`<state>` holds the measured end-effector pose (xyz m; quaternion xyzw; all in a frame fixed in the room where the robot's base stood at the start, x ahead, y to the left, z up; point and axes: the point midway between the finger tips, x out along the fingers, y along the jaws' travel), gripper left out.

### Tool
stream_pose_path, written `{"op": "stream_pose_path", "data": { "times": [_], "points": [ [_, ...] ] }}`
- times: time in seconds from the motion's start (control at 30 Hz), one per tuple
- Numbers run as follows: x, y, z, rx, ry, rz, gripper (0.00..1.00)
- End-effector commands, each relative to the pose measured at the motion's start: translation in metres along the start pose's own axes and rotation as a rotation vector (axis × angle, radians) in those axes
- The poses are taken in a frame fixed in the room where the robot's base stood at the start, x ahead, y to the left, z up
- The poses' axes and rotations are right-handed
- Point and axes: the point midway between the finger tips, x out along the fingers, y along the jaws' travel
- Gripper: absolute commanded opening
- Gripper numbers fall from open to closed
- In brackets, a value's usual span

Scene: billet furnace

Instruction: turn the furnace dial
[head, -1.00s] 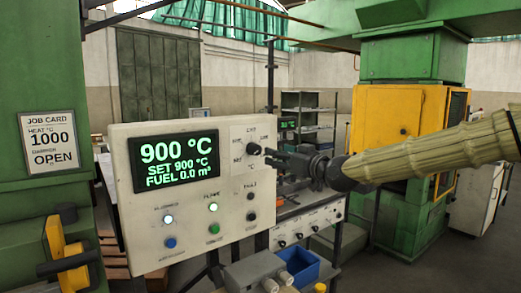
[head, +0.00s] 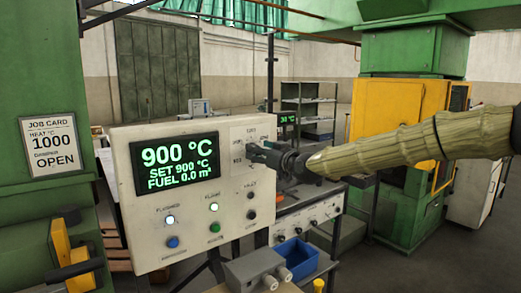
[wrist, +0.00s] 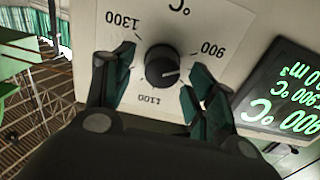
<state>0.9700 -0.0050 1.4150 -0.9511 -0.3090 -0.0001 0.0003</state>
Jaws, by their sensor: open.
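The furnace dial (wrist: 163,65) is a round black knob on a white plate, with 1300, 1100 and 900 printed around it upside down in the wrist view. Its white pointer mark lies toward the 900 side. My gripper (wrist: 162,80) is open, with one dark finger on each side of the knob; I cannot tell whether they touch it. In the head view my gripper (head: 258,153) is at the panel's upper right and covers the knob. The panel display (head: 174,164) reads 900 °C, SET 900 °C, FUEL 0.0 m³.
A job card (head: 54,144) reads heat 1000 °C and damper open. A yellow handle (head: 62,246) is on the green furnace at the left. Lit lamps and buttons sit low on the panel (head: 150,212). A blue bin (head: 297,256) stands below, right of the panel.

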Motion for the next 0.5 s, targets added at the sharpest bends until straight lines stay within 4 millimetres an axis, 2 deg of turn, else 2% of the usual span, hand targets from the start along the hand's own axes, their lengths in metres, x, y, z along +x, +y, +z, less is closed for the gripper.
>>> {"op": "stream_pose_path", "data": {
  "times": [0.27,0.5],
  "points": [
    [0.0006,0.0000,0.0006,0.000,0.000,0.000,0.55],
    [0.0003,0.0003,0.0006,0.000,0.000,0.000,0.12]
  ]
}}
